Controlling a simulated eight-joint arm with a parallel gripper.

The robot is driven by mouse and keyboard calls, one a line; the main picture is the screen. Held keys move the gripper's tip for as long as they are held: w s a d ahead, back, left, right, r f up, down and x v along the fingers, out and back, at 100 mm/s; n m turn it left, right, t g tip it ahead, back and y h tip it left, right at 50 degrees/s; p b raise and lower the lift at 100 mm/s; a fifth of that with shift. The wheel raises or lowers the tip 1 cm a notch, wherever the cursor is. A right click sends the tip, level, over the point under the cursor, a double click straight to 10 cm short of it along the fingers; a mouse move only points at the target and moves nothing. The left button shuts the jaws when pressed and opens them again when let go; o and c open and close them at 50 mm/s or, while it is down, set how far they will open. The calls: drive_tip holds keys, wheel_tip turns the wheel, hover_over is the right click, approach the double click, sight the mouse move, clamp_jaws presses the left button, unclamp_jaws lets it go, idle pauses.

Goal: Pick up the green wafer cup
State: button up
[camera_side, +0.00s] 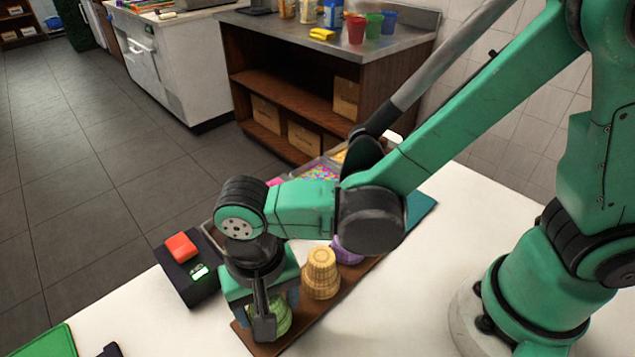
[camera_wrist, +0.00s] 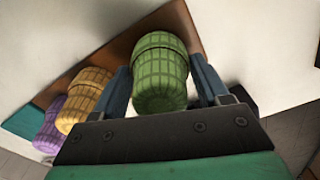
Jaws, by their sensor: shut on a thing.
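The green wafer cup (camera_side: 270,319) stands near the front end of a brown board (camera_side: 318,307). My gripper (camera_side: 263,316) comes down over it in the side view and hides part of it. In the wrist view the green wafer cup (camera_wrist: 160,75) sits between the two fingers of my gripper (camera_wrist: 163,88), and the jaws are shut on it. I cannot tell whether its base is clear of the board.
A tan wafer cup (camera_side: 321,273) and a purple one (camera_side: 347,249) stand farther along the board. A black box with a red block (camera_side: 181,247) sits left of my gripper. Trays of coloured toppings (camera_side: 318,172) are behind. White table is bare at the front right.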

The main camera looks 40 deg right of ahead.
wheel_tip(320, 180, up, 19)
drive_tip(key=shift+w+d+f, duration=0.7)
drive_tip(key=shift+w+f, duration=1.6)
drive_tip(key=shift+f, duration=0.4)
drive_tip(key=shift+w+d+f, duration=0.75)
drive_tip(key=shift+w+f, duration=1.5)
drive_tip(key=shift+f, duration=0.45)
drive_tip(key=shift+w+d+f, duration=0.7)
drive_tip(key=shift+w+f, duration=1.6)
drive_tip(key=shift+f, duration=0.4)
drive_tip(key=shift+f, duration=0.15)
drive_tip(key=shift+f, duration=0.95)
drive_tip(key=shift+r, duration=0.1)
drive_tip(key=shift+r, duration=1.9)
